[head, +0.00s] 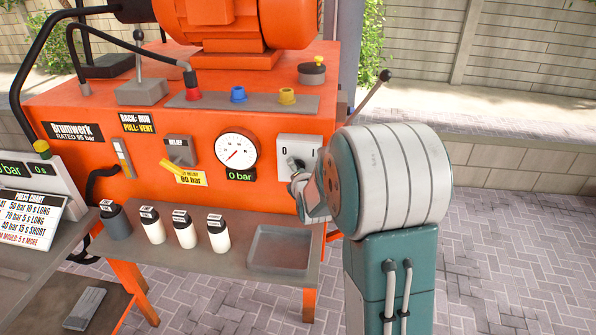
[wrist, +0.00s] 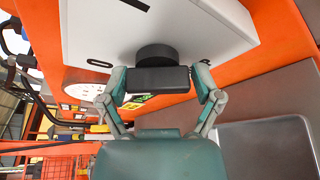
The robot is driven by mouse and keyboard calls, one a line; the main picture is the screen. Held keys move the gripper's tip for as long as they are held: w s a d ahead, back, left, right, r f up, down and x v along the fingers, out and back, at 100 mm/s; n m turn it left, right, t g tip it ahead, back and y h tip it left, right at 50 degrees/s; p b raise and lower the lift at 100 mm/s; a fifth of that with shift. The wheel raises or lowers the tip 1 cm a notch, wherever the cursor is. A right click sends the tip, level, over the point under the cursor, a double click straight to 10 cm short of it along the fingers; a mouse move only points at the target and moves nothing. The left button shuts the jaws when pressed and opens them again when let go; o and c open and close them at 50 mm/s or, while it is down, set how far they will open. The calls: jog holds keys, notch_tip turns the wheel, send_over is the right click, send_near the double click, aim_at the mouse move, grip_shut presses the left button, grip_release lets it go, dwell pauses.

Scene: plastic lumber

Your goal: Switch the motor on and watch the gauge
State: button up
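The motor switch is a pale box (head: 298,150) marked 0 on the right of the orange press unit's front. Its black knob (wrist: 157,78) shows in the wrist view as a bar on a round base. My gripper (wrist: 160,82) has one finger against each end of the bar and appears shut on it. In the head view my gripper (head: 300,180) and wrist cover most of the knob. The round white gauge (head: 237,150) is left of the switch and uncovered. The display (head: 241,175) under it reads 0 bar.
A yellow-handled relief lever (head: 180,170) is left of the gauge. Below, a grey shelf holds several small bottles (head: 184,229) and an empty grey tray (head: 280,248). A thin lever with a black ball (head: 384,76) rises behind my wrist. Paving at right is clear.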

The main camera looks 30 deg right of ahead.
jog(key=shift+a, duration=0.2)
jog(key=shift+c, duration=1.4)
jog(key=shift+s+f, duration=0.1)
jog(key=shift+f, duration=0.05)
jog(key=m+t, duration=0.1)
jog(key=m, duration=0.1)
jog(key=shift+f+m, duration=0.1)
jog(key=shift+m, duration=0.2)
jog(key=m+t, duration=0.1)
jog(key=m, duration=0.2)
jog(key=shift+t+y, duration=0.3)
jog(key=m, duration=0.2)
jog(key=m+t+h, duration=0.1)
jog(key=m, duration=0.1)
jog(key=shift+t, duration=0.3)
jog(key=shift+m+t+h, duration=0.4)
jog(key=shift+m, duration=1.4)
